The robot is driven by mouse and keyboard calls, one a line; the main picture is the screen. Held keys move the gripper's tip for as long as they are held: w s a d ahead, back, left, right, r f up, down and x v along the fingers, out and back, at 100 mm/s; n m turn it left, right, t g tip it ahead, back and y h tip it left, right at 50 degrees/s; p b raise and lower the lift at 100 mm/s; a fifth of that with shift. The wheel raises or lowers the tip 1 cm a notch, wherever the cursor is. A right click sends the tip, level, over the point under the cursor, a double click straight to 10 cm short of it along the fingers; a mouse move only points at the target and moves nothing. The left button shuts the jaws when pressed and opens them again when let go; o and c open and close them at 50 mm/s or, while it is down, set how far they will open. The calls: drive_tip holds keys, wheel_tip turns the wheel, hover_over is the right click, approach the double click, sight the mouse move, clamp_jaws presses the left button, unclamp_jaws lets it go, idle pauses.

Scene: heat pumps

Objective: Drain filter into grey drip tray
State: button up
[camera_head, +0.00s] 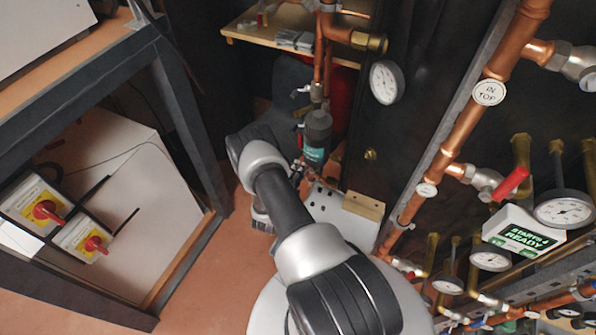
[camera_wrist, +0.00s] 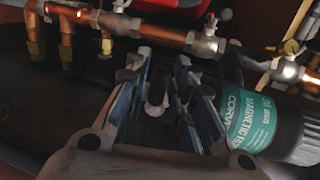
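The magnetic filter (camera_head: 318,128) is a dark cylinder with a teal label, on the copper pipework beyond my arm. In the wrist view the filter (camera_wrist: 281,128) lies at the right, close beside my right finger. My gripper (camera_wrist: 161,68) has its two fingers apart. A small dark cylindrical part with a pale end (camera_wrist: 155,98) shows between them; I cannot tell what it is, and I see no clear contact. In the head view my arm hides most of the gripper. I cannot make out a grey drip tray in either view.
Copper pipes with valves (camera_wrist: 203,43) run just beyond my fingers. A wooden shelf (camera_head: 290,25) is above the filter. A pale box (camera_head: 345,218) stands below it. Gauges and pipes (camera_head: 440,160) fill the right; a dark frame (camera_head: 185,110) stands left. Some floor (camera_head: 215,285) is clear.

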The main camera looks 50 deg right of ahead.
drive_tip(key=shift+o, duration=0.8)
drive_tip(key=shift+f, duration=0.1)
drive_tip(key=n, duration=0.1)
drive_tip(key=f+n+g, duration=0.1)
drive_tip(key=shift+s+n, duration=0.1)
drive_tip(key=shift+n, duration=0.2)
drive_tip(key=p+v, duration=0.3)
drive_tip(key=v, duration=1.4)
wheel_tip(320, 180, up, 22)
drive_tip(key=a+m+g+y+b, duration=0.1)
drive_tip(key=m+g, duration=0.6)
drive_tip(key=m, duration=1.1)
drive_tip(key=shift+y+b, duration=0.5)
drive_tip(key=shift+b, duration=0.4)
drive_tip(key=shift+r, duration=0.1)
drive_tip(key=shift+c, duration=0.4)
